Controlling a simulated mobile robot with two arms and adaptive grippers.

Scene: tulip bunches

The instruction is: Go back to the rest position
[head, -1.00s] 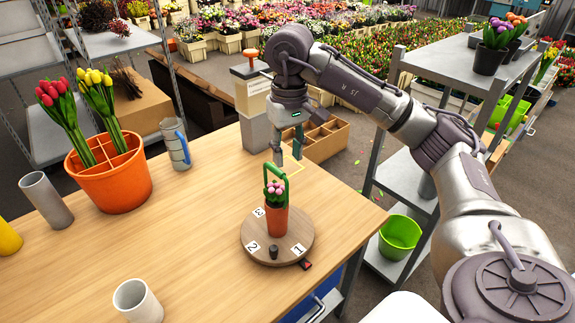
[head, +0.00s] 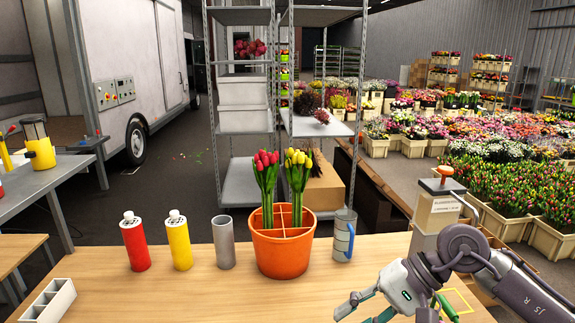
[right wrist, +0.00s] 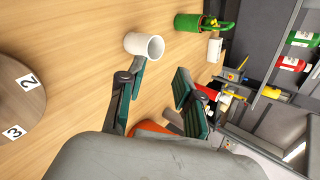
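My right gripper (head: 365,308) reaches in from the right at the bottom of the head view, over the table's front part. In the right wrist view its two teal finger pads (right wrist: 158,98) stand apart with nothing between them. A round turntable (right wrist: 22,92) with number cards 2 and 3 shows at that view's left edge. An orange bucket (head: 283,258) with dividers holds red tulips (head: 266,178) and yellow tulips (head: 298,174) at the table's back. A green piece (head: 447,308) shows beside my right arm; I cannot tell what it belongs to. My left gripper is not in view.
A red canister (head: 134,245), a yellow canister (head: 179,245), a grey cylinder (head: 223,245) and a grey jug (head: 343,238) line the table's back. A white cup (right wrist: 140,45) stands beyond my right fingers. The table's middle is clear.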

